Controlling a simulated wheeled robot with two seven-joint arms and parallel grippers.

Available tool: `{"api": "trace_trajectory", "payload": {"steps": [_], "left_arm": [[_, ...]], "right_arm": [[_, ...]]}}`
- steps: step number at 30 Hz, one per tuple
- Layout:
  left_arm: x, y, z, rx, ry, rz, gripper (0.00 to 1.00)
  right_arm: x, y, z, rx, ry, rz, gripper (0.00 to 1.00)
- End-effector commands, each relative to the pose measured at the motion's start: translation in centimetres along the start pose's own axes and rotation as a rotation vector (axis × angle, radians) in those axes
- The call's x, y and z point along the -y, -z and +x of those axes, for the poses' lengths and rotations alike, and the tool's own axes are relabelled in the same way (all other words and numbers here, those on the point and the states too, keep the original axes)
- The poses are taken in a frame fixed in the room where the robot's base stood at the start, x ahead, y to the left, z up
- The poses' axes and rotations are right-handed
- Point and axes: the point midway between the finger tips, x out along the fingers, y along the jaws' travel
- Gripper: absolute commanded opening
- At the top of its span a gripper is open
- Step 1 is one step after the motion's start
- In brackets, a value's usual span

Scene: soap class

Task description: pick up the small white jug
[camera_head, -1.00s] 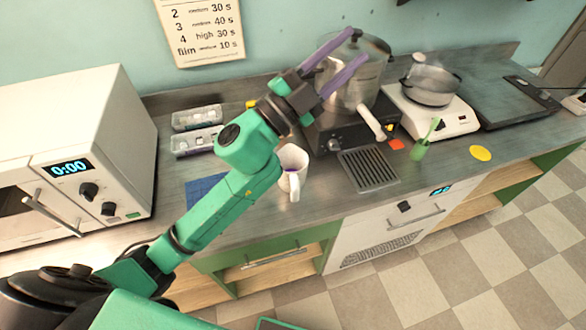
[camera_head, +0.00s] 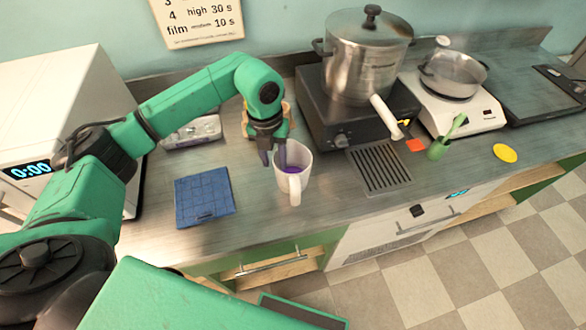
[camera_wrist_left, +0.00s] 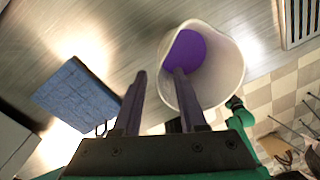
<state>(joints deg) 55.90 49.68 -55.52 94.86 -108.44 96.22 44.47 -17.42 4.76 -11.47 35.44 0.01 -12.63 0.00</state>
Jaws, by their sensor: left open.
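The small white jug (camera_head: 304,163) stands upright on the counter with purple contents, its handle facing the front edge. It also shows in the wrist view (camera_wrist_left: 228,62), where I look into its mouth and see the purple inside. My left gripper (camera_head: 273,160) points down at the jug's left rim and is open. In the wrist view, the left gripper (camera_wrist_left: 160,73) has one finger over the jug's mouth and the other outside it to the left. The jug's wall appears to lie between the fingers; I cannot tell whether they touch it. My right gripper is not in view.
A blue folded cloth (camera_head: 205,196) lies left of the jug. A black burner (camera_head: 325,115) with a large steel pot (camera_head: 362,65) stands behind right. A microwave (camera_head: 70,90) is at left.

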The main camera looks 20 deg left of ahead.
Motion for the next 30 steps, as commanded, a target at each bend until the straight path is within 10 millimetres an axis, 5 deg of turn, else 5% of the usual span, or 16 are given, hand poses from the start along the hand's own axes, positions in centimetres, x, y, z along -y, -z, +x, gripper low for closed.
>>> {"api": "trace_trajectory", "payload": {"steps": [10, 17, 20, 30], "left_arm": [[0.1, 0.3, 5.3, -0.002, 0.003, 0.001, 0.41], [0.0, 0.2, 5.9, 0.001, 0.003, 0.002, 0.41], [0.0, 0.2, 5.9, 0.001, 0.003, 0.002, 0.03], [0.0, 0.2, 5.9, 0.001, 0.003, 0.002, 0.00]], "right_arm": [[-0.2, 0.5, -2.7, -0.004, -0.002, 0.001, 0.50], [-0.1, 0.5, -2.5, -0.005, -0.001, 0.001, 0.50], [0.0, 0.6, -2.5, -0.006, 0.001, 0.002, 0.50], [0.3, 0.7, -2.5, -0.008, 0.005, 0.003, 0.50]]}}
